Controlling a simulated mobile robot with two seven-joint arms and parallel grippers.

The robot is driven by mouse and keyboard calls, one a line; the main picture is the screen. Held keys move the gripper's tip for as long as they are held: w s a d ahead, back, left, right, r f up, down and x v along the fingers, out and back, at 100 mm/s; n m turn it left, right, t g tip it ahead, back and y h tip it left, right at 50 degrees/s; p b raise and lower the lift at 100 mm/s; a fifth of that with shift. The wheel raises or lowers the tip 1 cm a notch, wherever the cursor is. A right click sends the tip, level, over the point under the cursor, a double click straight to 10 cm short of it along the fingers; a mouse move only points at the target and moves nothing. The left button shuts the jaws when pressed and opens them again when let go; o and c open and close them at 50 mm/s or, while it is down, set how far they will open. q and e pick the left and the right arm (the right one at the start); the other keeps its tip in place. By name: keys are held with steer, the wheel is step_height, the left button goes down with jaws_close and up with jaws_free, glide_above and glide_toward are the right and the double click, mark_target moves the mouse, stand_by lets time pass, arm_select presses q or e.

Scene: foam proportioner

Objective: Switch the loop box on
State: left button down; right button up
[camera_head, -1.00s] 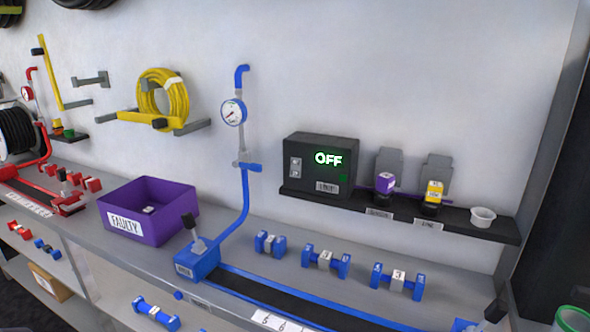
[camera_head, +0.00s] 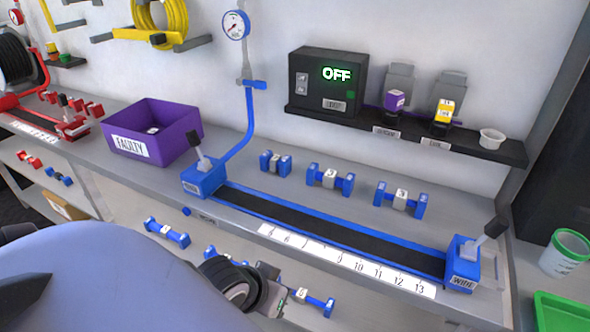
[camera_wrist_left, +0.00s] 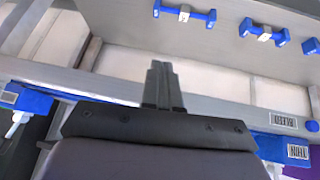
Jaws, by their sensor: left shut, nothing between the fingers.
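The loop box (camera_head: 328,80) is a black box on the wall shelf, right of centre in the head view. Its green display (camera_head: 337,74) reads OFF. A small grey switch plate (camera_head: 302,83) is on the left of its front, too small to tell its exact position. My left arm rises from the bottom of the head view, its wrist low in front of the bench, well below the box. My left gripper (camera_wrist_left: 163,88) shows in the left wrist view, shut and empty. The loop box is not in that view. My right gripper is not in view.
A bench holds a purple FAULTY bin (camera_head: 152,130), a blue-edged track (camera_head: 330,232) and several blue-ended pieces. A gauge (camera_head: 236,25) on a blue pipe stands left of the box. Purple and yellow items and a white cup (camera_head: 492,138) sit to its right.

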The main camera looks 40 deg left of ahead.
mark_target(301, 92)
arm_select(q)
steer(key=w+a+r+n+t+y, duration=0.1)
steer(key=w+a+r+n+t, duration=0.2)
steer(key=w+a+r+n, duration=0.2)
steer(key=w+a+r+n+t+y, duration=0.1)
steer(key=w+a+r+n+t, duration=0.2)
steer(key=r, duration=0.9)
steer(key=w+a+r+n+t+y, duration=0.2)
steer(key=w+a+r+n+t, duration=0.1)
steer(key=w+a+r+n, duration=0.4)
steer(key=a+r+n, duration=0.1)
steer(key=a+n, duration=0.1)
steer(key=n, duration=0.1)
steer(key=shift+w+r+n, duration=0.25)
steer(key=shift+n, duration=0.15)
steer(key=p+x, duration=0.1)
steer(key=x, duration=1.3)
steer(key=shift+w+r+p, duration=0.1)
steer(key=shift+r+p, duration=0.1)
steer(key=shift+p, duration=0.15)
steer(key=shift+d, duration=0.1)
